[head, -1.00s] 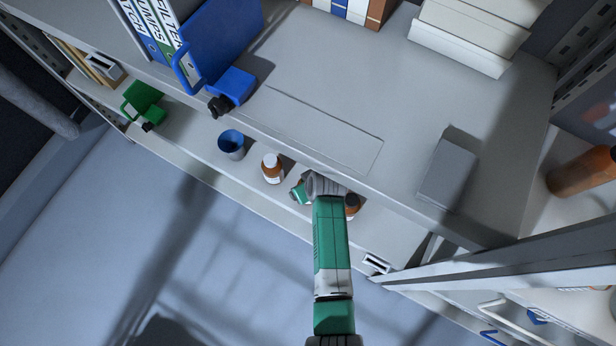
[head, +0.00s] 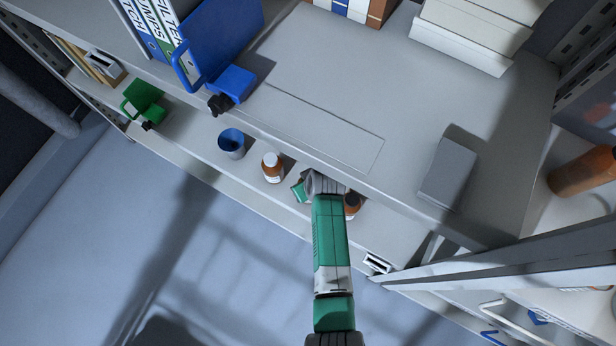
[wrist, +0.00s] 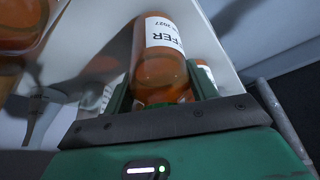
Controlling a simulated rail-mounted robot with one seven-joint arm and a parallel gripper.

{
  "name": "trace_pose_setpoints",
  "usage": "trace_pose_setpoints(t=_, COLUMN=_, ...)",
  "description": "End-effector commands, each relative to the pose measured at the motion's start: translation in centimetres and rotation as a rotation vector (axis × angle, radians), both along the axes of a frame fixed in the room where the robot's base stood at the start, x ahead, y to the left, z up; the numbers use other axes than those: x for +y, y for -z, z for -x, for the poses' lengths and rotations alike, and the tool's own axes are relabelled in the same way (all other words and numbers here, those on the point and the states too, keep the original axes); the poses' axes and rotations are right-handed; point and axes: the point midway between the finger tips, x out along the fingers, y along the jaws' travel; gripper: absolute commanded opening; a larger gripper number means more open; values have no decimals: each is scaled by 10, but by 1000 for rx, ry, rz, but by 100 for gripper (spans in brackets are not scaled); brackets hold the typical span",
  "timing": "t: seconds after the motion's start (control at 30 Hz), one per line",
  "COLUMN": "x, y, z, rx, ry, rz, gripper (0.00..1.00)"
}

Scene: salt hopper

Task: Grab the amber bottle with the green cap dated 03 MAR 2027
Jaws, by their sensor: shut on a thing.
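In the wrist view an amber bottle (wrist: 160,75) is between the two green fingers of my gripper (wrist: 160,88), which is shut on it. Its white label shows the letters "FFER" and a small line ending in 2027; the rest of the date cannot be read. A bit of green shows at the bottle's near end, but its cap is mostly hidden. In the head view my gripper (head: 312,186) is at the lower shelf, its fingers and the held bottle largely hidden by my wrist. An amber bottle with a white cap (head: 272,168) stands to its left. Another amber bottle, dark-capped (head: 352,205), is right beside it.
The upper shelf (head: 330,100) overhangs the bottles. A blue cup (head: 231,144) and a green clamp-like object (head: 143,102) are farther left on the lower shelf. A grey box (head: 449,168) sits above. Other amber items (wrist: 20,22) are close in the wrist view.

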Motion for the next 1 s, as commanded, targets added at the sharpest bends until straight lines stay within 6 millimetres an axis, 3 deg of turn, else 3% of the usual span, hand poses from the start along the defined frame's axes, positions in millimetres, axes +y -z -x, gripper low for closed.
trace_pose_setpoints(t=0.2, x=0, y=-35, z=-1, rx=-4, ry=1, rz=0, gripper=23)
trace_pose_setpoints(t=0.7, x=-53, y=-44, z=108, rx=-1, ry=5, rz=-2, gripper=23)
trace_pose_setpoints(t=1.0, x=-69, y=-45, z=141, rx=-2, ry=0, rz=0, gripper=23)
